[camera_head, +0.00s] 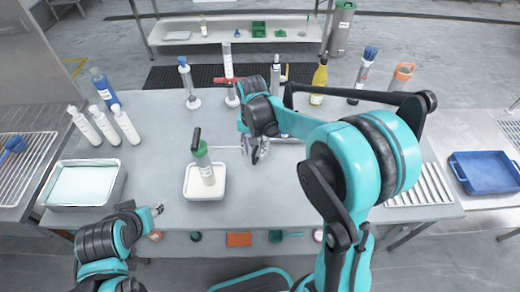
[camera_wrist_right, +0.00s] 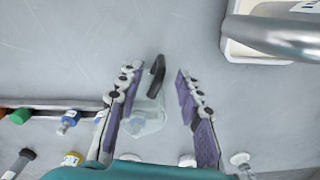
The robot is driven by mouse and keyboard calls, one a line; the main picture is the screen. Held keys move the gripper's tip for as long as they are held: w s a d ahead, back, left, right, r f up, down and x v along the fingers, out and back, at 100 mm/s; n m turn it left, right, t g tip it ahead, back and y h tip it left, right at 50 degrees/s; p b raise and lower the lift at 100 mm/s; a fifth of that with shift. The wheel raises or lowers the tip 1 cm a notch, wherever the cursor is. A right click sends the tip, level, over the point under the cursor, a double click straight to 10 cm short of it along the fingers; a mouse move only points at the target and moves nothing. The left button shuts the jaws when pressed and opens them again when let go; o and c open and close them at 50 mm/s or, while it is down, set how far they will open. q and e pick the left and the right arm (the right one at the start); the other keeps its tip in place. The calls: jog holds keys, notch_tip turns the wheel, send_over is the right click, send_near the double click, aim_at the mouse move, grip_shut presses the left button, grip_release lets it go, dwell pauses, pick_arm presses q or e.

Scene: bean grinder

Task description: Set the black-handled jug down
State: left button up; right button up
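The clear jug (camera_wrist_right: 148,115) with a black handle (camera_wrist_right: 157,75) shows in the right wrist view, between the two spread fingers of my right gripper (camera_wrist_right: 152,98). It looks upright on the grey table, with a visible gap between its handle and the right-hand finger. In the head view my right gripper (camera_head: 256,150) is low over the middle of the table, and its arm and fingers largely hide the jug. My left gripper (camera_head: 157,210) is at the table's front left edge, apart from the jug; its fingers are too small to judge.
White bottles (camera_head: 104,124) and a metal pan (camera_head: 55,205) are at the left. Several tools and bottles line the back edge. A slatted rack (camera_head: 425,186) lies at the right.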

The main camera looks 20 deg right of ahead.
aim_at(253, 159)
notch_tip(253, 159, down, 6)
jog(key=b, duration=0.3)
jog(key=shift+w+a+f, duration=0.1)
jog(key=shift+w+f, duration=0.05)
jog(key=shift+f, duration=0.1)
jog(key=shift+r, duration=0.1)
grip_shut()
